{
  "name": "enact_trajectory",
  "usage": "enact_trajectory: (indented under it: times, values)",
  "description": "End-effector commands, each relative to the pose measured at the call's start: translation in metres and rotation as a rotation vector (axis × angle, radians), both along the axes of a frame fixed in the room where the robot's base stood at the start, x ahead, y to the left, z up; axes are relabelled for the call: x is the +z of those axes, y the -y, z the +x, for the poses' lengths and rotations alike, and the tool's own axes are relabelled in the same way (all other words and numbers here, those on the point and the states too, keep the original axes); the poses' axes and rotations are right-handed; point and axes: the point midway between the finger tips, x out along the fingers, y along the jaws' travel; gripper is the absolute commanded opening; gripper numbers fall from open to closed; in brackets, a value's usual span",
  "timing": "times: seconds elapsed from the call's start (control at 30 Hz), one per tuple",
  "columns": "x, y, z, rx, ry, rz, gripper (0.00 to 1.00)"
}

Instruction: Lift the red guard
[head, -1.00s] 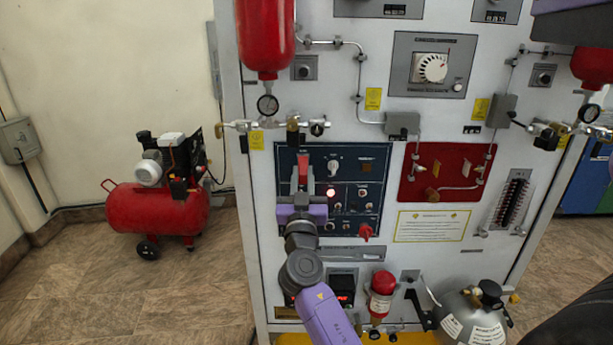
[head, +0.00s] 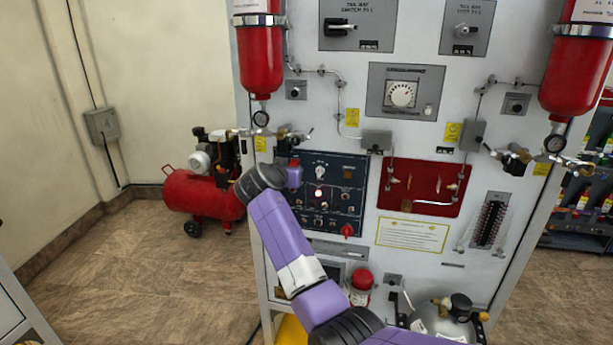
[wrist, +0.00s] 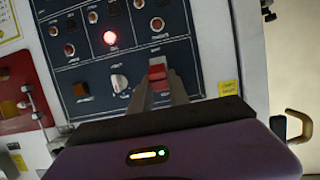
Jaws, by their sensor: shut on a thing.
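The red guard (wrist: 157,72) is on the dark blue switch panel (head: 331,180). In the wrist view it sits between the tips of my gripper's two grey fingers. My gripper (wrist: 159,80) is shut on it from either side. In the head view my gripper (head: 294,165) is at the upper left of the panel, and a little red shows at its tip. My wrist hides most of the guard there. How far the guard is tilted is hard to tell.
Knobs and toggles crowd the panel, with a lit red lamp (wrist: 109,38) and a white knob (wrist: 119,83) near my fingers. A brass fitting (wrist: 300,125) sticks out to one side. A red compressor (head: 200,195) stands on the floor at left.

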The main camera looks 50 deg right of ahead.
Motion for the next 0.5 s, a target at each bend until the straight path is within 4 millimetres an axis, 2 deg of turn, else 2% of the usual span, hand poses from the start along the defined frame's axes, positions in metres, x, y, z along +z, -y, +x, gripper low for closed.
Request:
enact_trajectory:
  times: [0.1,0.5]
  values:
    - [0.0081,-0.0011,0.0075,0.002,-0.026,0.066,0.0]
    - [0.0096,0.0002,0.0095,0.001,-0.073,0.177,0.0]
